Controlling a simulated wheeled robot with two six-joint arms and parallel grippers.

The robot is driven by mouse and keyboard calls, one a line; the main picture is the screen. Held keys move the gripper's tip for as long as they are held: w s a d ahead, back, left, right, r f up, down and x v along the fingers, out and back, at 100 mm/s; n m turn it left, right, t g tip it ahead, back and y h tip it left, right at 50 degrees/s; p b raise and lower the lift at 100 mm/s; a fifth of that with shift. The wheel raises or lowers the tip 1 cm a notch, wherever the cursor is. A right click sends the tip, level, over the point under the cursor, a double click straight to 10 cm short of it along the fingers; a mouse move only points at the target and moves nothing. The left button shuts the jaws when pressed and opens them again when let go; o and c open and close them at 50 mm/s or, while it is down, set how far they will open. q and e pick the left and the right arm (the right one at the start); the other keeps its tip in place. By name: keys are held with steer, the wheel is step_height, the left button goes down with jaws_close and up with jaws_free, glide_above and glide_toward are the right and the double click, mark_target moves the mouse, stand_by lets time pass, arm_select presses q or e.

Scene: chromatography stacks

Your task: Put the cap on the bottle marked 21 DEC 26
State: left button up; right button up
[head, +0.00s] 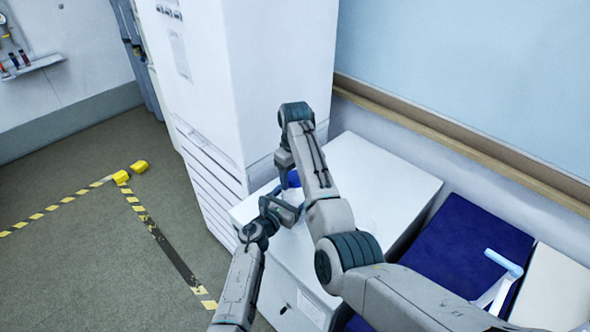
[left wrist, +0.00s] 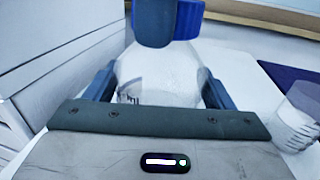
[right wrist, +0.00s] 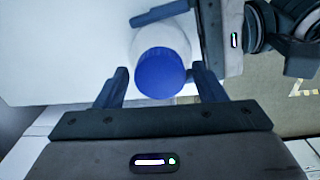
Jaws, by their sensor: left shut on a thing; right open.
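The white, translucent bottle (left wrist: 160,75) stands on the white cabinet top, with my left gripper (head: 283,208) shut around its body. Dark print shows at the label's left edge in the left wrist view, but I cannot read a date. The blue cap (right wrist: 160,73) is at the bottle's mouth; it also shows in the left wrist view (left wrist: 188,20). I cannot tell whether it is fully seated. My right gripper (right wrist: 160,80) is open, its fingers on either side of the cap. One dark fingertip partly hides the cap in the left wrist view.
The white cabinet top (head: 385,180) is mostly clear to the right. A tall white cabinet (head: 275,60) stands close on the left. A clear container (left wrist: 297,120) stands at right in the left wrist view. A dark blue surface (head: 470,250) lies further right.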

steer(key=c, duration=1)
steer(key=shift+m, duration=0.8)
steer(key=o, duration=1.2)
steer(key=shift+c, duration=0.2)
step_height(320, 180, up, 8)
steer(key=shift+f, duration=0.2)
